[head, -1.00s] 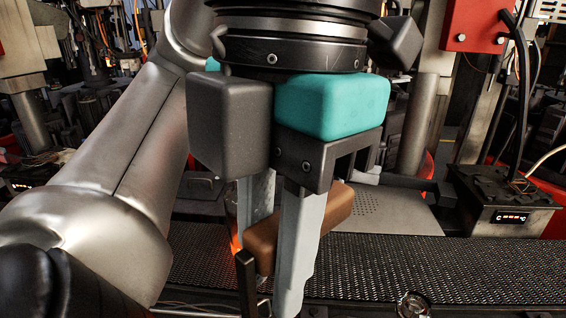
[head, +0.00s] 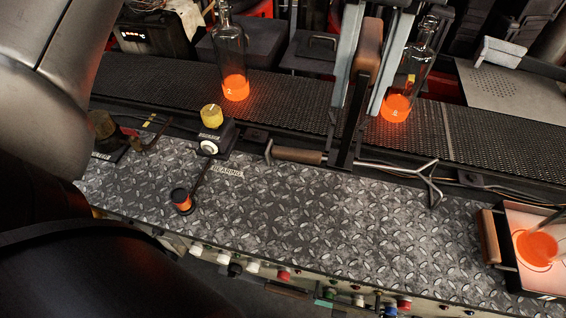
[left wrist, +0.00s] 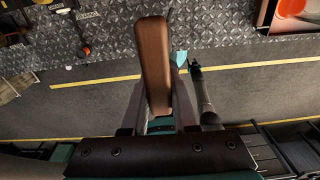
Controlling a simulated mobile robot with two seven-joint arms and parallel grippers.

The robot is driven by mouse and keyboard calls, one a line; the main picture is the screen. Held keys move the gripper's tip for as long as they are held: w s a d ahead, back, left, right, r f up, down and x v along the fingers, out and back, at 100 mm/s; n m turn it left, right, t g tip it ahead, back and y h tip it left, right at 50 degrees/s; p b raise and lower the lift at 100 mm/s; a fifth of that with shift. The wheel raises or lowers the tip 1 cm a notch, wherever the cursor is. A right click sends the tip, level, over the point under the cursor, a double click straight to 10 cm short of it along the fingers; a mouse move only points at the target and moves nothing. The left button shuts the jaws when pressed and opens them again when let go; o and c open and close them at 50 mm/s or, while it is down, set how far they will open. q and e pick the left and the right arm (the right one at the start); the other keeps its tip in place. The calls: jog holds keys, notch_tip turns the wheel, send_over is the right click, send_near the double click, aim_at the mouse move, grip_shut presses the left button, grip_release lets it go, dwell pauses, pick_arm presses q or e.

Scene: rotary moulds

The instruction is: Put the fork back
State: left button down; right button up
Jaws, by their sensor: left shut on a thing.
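A metal rod tool with a brown grip (head: 299,155) and a forked right end, which looks like the fork (head: 398,169), lies across the back of the diamond-plate deck in the head view. My left gripper (head: 357,106) is above its middle, with its fingers on either side of a brown block-shaped handle (head: 368,50). A dark flat bar (head: 346,142) runs down from this handle and overlaps the fork's shaft in the picture. I cannot tell whether they touch. The brown handle (left wrist: 152,65) also shows between the fingers in the left wrist view. My right gripper is not in view.
Two bottles with glowing orange bases (head: 235,88) (head: 397,106) stand on the mesh conveyor (head: 290,97) behind. A tray (head: 512,213) with a glowing orange disc is at the right. The middle of the deck (head: 310,215) is clear.

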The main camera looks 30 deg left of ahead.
pick_arm(q)
notch_tip(320, 180, down, 20)
jog(key=b, duration=0.3)
jog(key=shift+w+f, duration=0.1)
jog(key=shift+f, duration=0.1)
jog(key=c, duration=0.7)
grip_release()
jog(key=r, duration=0.4)
jog(key=r+p, duration=0.1)
jog(key=r, duration=0.7)
jog(key=shift+w+a+r+p, duration=0.15)
jog(key=shift+w+p, duration=0.25)
